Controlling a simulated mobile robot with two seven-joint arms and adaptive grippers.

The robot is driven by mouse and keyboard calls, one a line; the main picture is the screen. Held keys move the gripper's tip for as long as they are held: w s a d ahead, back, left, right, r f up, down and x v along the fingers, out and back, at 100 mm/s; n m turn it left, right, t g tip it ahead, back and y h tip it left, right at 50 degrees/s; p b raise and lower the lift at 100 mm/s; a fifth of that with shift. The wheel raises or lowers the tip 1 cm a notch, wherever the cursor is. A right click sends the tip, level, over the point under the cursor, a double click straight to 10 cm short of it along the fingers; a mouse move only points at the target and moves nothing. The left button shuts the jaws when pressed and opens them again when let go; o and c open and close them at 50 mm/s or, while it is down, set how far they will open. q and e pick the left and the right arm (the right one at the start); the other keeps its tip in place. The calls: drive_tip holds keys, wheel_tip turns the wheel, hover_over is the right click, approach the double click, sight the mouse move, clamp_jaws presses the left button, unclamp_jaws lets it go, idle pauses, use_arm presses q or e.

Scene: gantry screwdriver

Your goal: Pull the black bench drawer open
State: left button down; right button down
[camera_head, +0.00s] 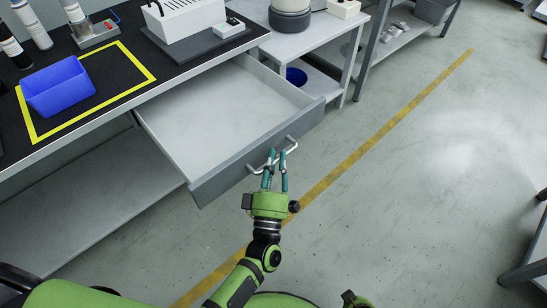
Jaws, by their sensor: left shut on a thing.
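The bench drawer (222,105) stands well out from under the black-topped bench (100,100). Its inside is pale and looks empty, and its front panel (230,168) is grey. A light bar handle (291,143) sits on the front panel. My left gripper (273,157) is at the handle, with its teal fingers shut on it. The fingers hide part of the bar. A small green and dark part of mine shows at the bottom edge, but no right fingers are visible.
A blue bin (56,86) sits in a yellow-taped outline on the bench. A white slotted box (181,18) stands farther back. A grey side table (310,40) adjoins the bench beyond the drawer.

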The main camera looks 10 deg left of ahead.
use_arm(q)
drive_tip(key=c, duration=1.4)
unclamp_jaws()
drive_tip(key=shift+s+f, duration=0.1)
drive_tip(key=shift+s, duration=0.05)
drive_tip(key=v, duration=1.1)
drive_tip(key=shift+s+f, duration=0.1)
drive_tip(key=shift+s, duration=0.25)
use_arm(e)
drive_tip(key=shift+s+d, duration=0.1)
drive_tip(key=shift+s, duration=0.1)
